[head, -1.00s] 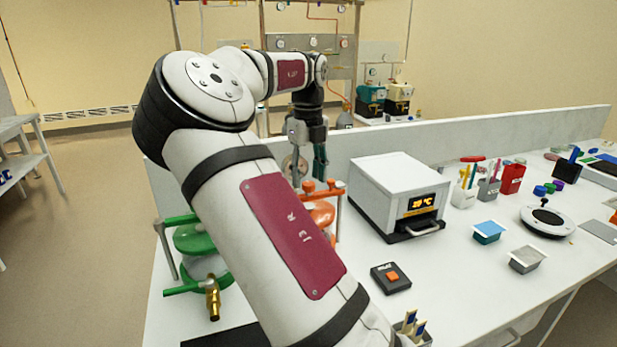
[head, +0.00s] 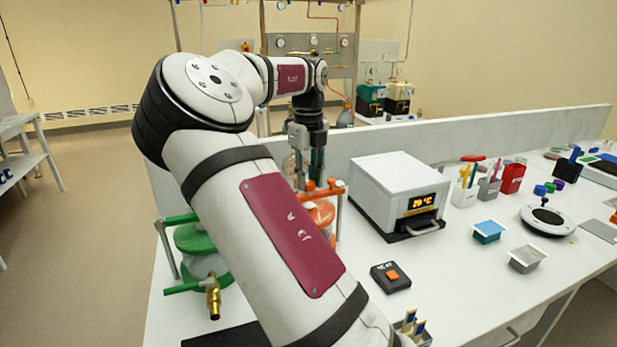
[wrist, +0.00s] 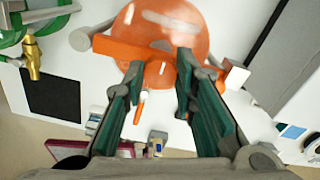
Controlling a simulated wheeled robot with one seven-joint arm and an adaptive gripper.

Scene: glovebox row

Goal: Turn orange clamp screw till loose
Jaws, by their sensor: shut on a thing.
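The orange clamp's crossbar (wrist: 115,48) lies over a round orange lid (wrist: 170,20) in the wrist view. In the head view the clamp stands left of the white oven, and its orange lid (head: 320,212) is partly behind my arm. The orange clamp screw (wrist: 158,74) shows between the green fingers of my gripper (wrist: 160,68). My gripper (head: 306,180) points down over the clamp in the head view and is shut on the screw head. The screw's threads and lower end are hidden.
A green-lidded vessel (head: 195,238) with a brass valve (head: 213,297) stands left of the clamp. The white oven (head: 398,190) is close on the right. A black box with an orange button (head: 391,277) sits in front. A low wall (head: 480,130) runs behind.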

